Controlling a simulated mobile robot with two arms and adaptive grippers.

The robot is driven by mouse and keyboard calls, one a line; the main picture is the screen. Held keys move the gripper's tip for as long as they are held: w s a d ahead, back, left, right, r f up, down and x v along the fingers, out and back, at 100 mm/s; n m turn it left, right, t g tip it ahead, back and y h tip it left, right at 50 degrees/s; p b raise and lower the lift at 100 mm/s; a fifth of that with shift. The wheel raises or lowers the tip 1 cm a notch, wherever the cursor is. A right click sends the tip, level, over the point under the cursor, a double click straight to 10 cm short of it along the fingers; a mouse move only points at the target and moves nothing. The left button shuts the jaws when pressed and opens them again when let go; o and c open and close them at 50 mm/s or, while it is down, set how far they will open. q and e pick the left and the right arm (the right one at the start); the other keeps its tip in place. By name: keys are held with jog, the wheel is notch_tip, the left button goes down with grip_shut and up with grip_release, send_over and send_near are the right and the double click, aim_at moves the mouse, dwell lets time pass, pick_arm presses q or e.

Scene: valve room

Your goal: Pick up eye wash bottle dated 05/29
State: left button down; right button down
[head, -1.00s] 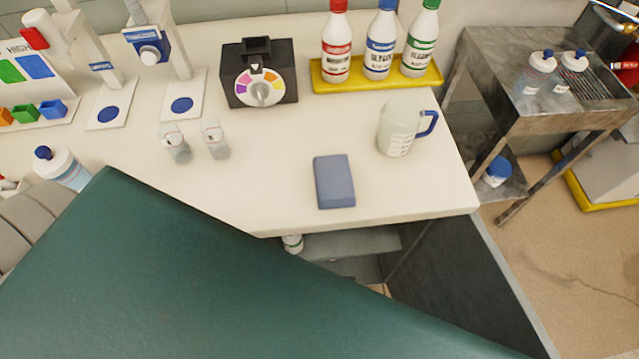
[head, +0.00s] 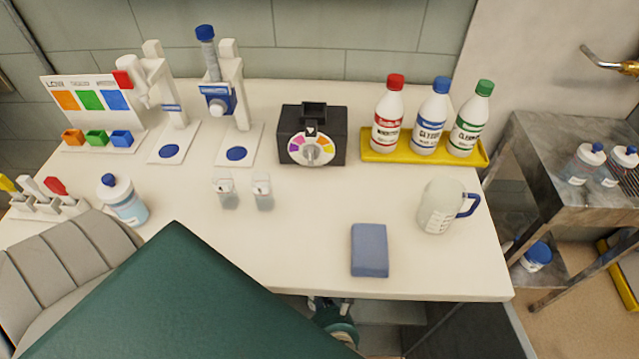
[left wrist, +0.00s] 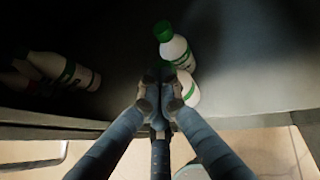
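Several white-and-clear bottles with blue caps are in the head view; no date is readable on any. One bottle (head: 122,200) stands at the table's left end. Two, a nearer bottle (head: 583,163) and a farther bottle (head: 617,164), stand on the metal cart, and another bottle (head: 536,257) is on its lower shelf. My left gripper (left wrist: 160,92) shows in its wrist view, fingertips close together. Ahead of it, in a dark space, is a white bottle with a green cap (left wrist: 174,47); contact is unclear. My right gripper is not in view.
The white table (head: 300,255) carries a blue sponge (head: 369,250), a jug (head: 440,206), two small cups, a black dial box (head: 311,135) and a yellow tray (head: 440,157) with three capped bottles. More bottles (left wrist: 65,70) lie left in the wrist view.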

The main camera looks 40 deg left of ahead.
pick_arm(q)
jog(key=shift+f, duration=0.1)
jog(key=s+d+p, duration=0.2)
jog(key=d, duration=0.1)
jog(key=shift+s, duration=0.3)
dwell(1.1)
